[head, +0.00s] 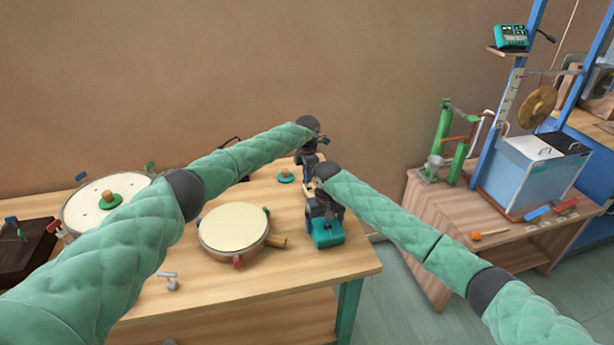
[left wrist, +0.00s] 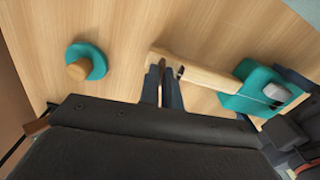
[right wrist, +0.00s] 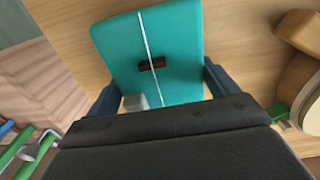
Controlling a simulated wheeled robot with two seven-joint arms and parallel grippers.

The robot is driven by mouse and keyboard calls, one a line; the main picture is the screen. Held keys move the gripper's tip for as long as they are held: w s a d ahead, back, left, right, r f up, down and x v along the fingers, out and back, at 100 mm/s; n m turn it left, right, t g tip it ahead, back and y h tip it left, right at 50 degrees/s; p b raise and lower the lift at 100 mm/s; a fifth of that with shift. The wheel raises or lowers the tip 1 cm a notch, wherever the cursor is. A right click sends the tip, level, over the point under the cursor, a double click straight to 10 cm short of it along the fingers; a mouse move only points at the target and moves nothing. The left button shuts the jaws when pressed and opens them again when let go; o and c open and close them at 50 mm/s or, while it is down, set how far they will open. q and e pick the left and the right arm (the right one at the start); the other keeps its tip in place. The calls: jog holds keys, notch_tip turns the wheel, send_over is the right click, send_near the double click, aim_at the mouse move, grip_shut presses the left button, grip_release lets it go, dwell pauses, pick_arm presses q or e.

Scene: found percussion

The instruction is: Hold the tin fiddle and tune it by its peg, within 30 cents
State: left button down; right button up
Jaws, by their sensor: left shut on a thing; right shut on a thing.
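The tin fiddle has a teal tin body (head: 328,233) at the right end of the wooden table. In the right wrist view its face (right wrist: 185,45) shows one pale string over a dark bridge (right wrist: 152,64). My right gripper (right wrist: 162,92) is shut across the tin body, one finger at each side. In the left wrist view the pale wooden neck (left wrist: 212,76) runs from the tin body (left wrist: 262,93) to my left gripper (left wrist: 163,72). That gripper's fingers are close together at the neck's far end, shut on the peg, which they mostly hide.
A teal disc with a wooden knob (left wrist: 78,68) lies near the left gripper. A round drum (head: 232,228) stands left of the fiddle, and a larger drum (head: 88,212) farther left. A side table (head: 480,215) with a blue box (head: 530,172) stands at right.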

pick_arm(q)
jog(key=c, duration=1.6)
grip_release()
notch_tip(320, 180, up, 12)
jog(key=shift+f, duration=0.1)
pick_arm(e)
jog(key=o, duration=1)
